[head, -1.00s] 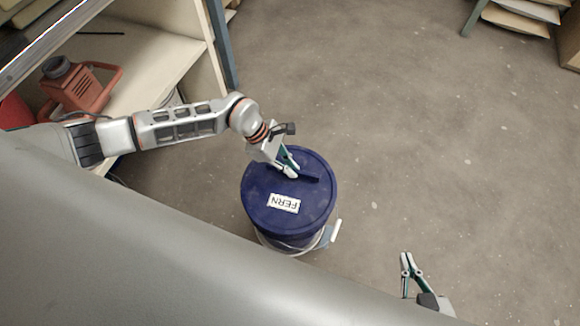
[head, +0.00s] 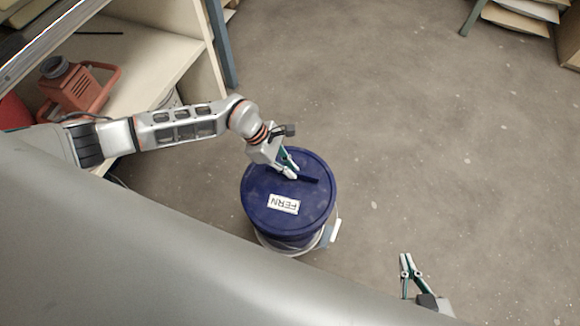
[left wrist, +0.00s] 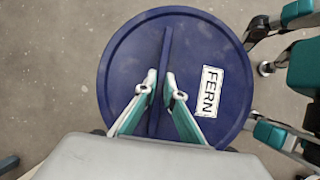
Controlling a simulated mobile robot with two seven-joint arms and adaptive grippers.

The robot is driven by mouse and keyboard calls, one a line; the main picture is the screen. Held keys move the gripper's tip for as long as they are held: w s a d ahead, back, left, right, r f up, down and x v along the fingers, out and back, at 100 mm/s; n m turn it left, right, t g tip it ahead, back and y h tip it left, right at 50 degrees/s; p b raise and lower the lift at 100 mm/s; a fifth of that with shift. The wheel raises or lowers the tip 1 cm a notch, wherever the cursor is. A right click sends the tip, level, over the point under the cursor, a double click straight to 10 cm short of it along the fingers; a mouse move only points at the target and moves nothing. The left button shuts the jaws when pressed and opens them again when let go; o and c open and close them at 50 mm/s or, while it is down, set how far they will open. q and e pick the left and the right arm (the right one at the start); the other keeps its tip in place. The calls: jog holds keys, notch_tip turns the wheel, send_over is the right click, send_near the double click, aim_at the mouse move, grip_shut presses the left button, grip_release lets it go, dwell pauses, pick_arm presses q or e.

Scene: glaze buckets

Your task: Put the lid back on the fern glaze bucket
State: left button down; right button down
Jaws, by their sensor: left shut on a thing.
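The dark blue lid (head: 265,218) has a white label reading FERN and a raised bar across its top. It sits on or right over the bucket (head: 325,241); whether it is fully seated I cannot tell. My left gripper (head: 291,172) is shut on the lid's bar; the left wrist view shows the fingertips (left wrist: 162,92) on either side of the bar, with the round lid (left wrist: 128,62) below. My right gripper (head: 407,262) is open and empty, low at the right of the head view, apart from the bucket.
A shelf unit (head: 150,72) with a red-orange machine (head: 80,88) on it stands at the upper left. Sacks or boards (head: 520,18) lie on a rack at the upper right. The concrete floor (head: 440,130) right of the bucket is clear.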

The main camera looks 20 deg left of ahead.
pick_arm(q)
jog(key=shift+f, duration=0.45)
dwell(1.4)
jog(key=c, duration=1.6)
grip_release()
jog(key=shift+r+p, duration=0.95)
jog(key=shift+r, duration=0.9)
jog(key=shift+r+p, duration=1.05)
jog(key=shift+r, duration=0.65)
pick_arm(e)
jog(key=w+r+t, duration=0.1)
jog(key=w+r, duration=0.2)
jog(key=r, duration=0.4)
jog(key=shift+w+r, duration=0.25)
jog(key=shift+r, duration=0.1)
pick_arm(q)
jog(key=shift+f, duration=0.1)
grip_shut()
